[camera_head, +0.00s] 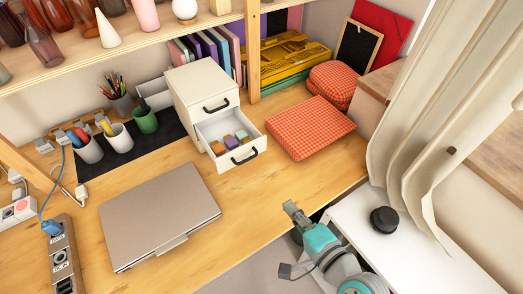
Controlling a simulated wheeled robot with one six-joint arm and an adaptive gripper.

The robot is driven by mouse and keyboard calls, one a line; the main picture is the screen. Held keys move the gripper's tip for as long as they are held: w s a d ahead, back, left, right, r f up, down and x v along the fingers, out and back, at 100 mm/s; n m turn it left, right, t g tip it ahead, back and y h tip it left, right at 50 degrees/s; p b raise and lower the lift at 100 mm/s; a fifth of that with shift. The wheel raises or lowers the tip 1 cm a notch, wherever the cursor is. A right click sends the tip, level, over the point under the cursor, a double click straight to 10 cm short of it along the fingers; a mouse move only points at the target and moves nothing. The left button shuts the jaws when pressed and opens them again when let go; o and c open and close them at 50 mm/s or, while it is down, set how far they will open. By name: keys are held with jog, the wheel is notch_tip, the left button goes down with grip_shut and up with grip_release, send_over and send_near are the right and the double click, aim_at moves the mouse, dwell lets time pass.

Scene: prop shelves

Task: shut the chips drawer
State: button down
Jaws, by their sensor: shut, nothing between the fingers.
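A small white drawer unit (188,88) stands on the wooden desk against the back. Its lower drawer (255,151) is pulled out toward the front and has a dark handle (245,157). Several coloured blocks (234,141) in orange, purple and green lie inside the open drawer. The upper drawer (213,98) is closed, with its own dark handle. No label naming chips can be read. My gripper (291,207) is shut and empty, at the front edge of the desk, to the right of and in front of the open drawer, apart from it.
A closed laptop (158,217) lies left of the open drawer. Red checked cushions (309,128) lie to its right. Cups (118,138) stand on a dark mat at the left. A shelf (120,57) runs overhead. A white surface (420,245) with a black puck and a curtain (420,110) are at right.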

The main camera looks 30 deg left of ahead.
jog(key=a+r+g, duration=0.1)
jog(key=a+r, duration=0.1)
send_near(248, 160)
jog(key=shift+n+y, duration=0.3)
jog(key=x, duration=0.7)
jog(key=shift+w+f, duration=0.1)
jog(key=shift+f, duration=0.25)
jog(key=r+x, duration=0.1)
jog(key=x, duration=0.4)
jog(key=r+x, duration=0.1)
jog(key=x, duration=0.4)
jog(key=r+x, duration=0.1)
jog(key=x, duration=0.4)
jog(key=shift+w+a+r, duration=0.1)
jog(key=shift+w+a, duration=0.15)
jog(key=shift+a, duration=0.15)
jog(key=shift+w+a+r, duration=0.1)
jog(key=shift+a, duration=0.1)
jog(key=shift+r, duration=0.1)
